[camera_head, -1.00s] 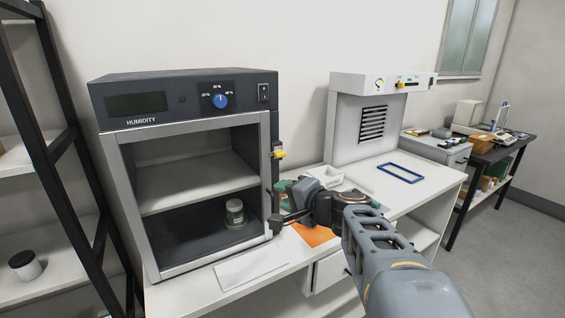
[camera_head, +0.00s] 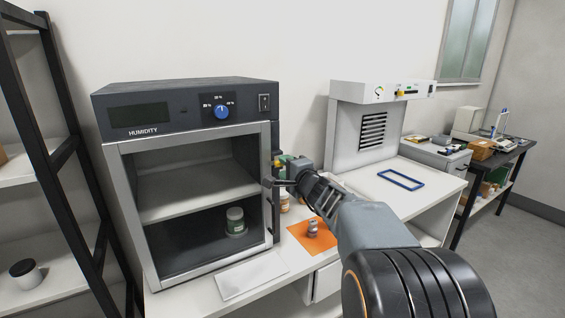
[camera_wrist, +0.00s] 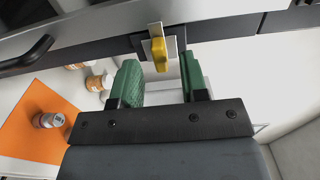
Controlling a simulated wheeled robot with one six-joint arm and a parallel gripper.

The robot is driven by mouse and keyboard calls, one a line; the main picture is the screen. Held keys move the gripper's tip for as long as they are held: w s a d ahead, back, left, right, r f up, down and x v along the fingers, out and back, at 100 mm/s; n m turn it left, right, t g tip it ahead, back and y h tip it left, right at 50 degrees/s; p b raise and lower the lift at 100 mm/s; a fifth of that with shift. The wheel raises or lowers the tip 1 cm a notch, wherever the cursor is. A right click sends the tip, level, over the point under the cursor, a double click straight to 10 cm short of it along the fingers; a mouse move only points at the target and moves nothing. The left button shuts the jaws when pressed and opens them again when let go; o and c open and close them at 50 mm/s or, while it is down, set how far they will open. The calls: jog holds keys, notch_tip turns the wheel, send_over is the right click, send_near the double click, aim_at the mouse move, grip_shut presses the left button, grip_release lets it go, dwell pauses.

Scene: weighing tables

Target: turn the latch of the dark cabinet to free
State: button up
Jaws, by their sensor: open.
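The dark cabinet (camera_head: 185,92) marked HUMIDITY stands on the white table, its grey-framed door (camera_head: 142,220) looking closed. Its yellow latch (camera_wrist: 159,50) sits on a pale metal plate in the wrist view, at the cabinet's right side. In the head view the latch (camera_head: 278,163) is small and partly hidden by my gripper. My gripper (camera_wrist: 160,76) is open, its green fingers on either side of the latch's line. The yellow tab's end lies at the opening between the fingertips; I cannot tell whether they touch it. In the head view my gripper (camera_head: 284,176) is beside the door edge.
A dark door handle (camera_wrist: 28,52) is left of the latch. A lidded jar (camera_head: 235,221) stands inside the cabinet. A blue frame (camera_head: 401,180) lies farther right.

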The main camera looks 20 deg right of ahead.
jog(key=shift+w+a, duration=0.15)
jog(key=shift+w, duration=1.1)
jog(key=shift+c, duration=0.3)
grip_shut()
